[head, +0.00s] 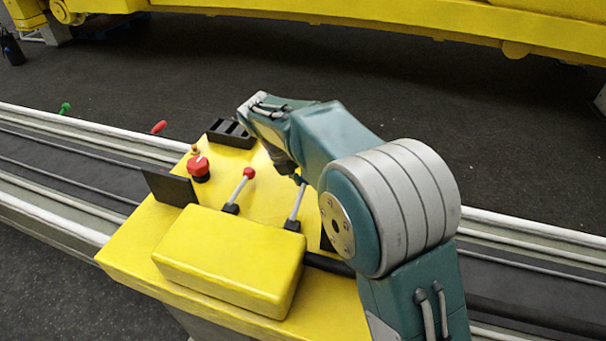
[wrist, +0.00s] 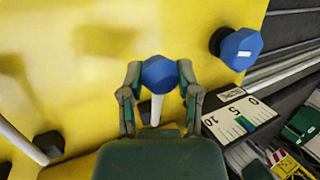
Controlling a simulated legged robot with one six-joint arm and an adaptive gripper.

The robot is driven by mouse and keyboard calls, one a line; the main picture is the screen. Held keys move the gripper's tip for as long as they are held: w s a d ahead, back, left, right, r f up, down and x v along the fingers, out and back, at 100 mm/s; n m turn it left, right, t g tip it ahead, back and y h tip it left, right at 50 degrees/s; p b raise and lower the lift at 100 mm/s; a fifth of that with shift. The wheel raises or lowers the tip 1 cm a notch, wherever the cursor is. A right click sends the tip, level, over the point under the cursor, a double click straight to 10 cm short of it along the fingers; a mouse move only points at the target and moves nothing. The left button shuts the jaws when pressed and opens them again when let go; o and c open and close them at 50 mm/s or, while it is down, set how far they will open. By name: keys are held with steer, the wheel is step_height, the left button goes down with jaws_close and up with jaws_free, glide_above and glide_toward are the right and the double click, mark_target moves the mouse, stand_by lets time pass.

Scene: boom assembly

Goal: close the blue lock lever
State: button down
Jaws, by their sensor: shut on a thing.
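The lever with the blue knob (wrist: 159,73) on a pale rod stands on the yellow console (head: 160,225). In the wrist view my gripper (wrist: 160,78) has one finger on each side of the blue knob and is shut on it. In the head view the lever's rod (head: 296,205) rises from a black base and leans right, up to my gripper (head: 298,179). Its knob is hidden there behind my arm. A second blue knob (wrist: 238,48), with a white mark, sits on a black base to the upper right, apart from my fingers.
A lever with a red knob (head: 249,173) stands just left of the held lever. A red mushroom button (head: 199,168), a black upright plate (head: 168,186) and a black box (head: 230,133) are farther left. A numbered scale plate (wrist: 240,117) lies right of my fingers.

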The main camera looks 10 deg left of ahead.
mark_target(304, 185)
steer(key=f+g, duration=0.1)
steer(key=w+f+g, duration=0.1)
steer(key=f+g, duration=0.1)
steer(key=shift+n, duration=0.3)
steer(key=shift+f+g+y, duration=0.3)
steer(key=shift+f+g, duration=0.15)
steer(key=shift+g, duration=0.05)
steer(key=shift+s+f, duration=0.1)
steer(key=shift+c, duration=1.5)
jaws_free()
steer(key=shift+a, duration=0.2)
steer(key=shift+d, duration=0.1)
steer(key=shift+r, duration=0.4)
steer(key=shift+a+v, duration=0.2)
steer(key=shift+v, duration=1.5)
steer(key=shift+a+v, duration=0.2)
steer(key=shift+v, duration=1.5)
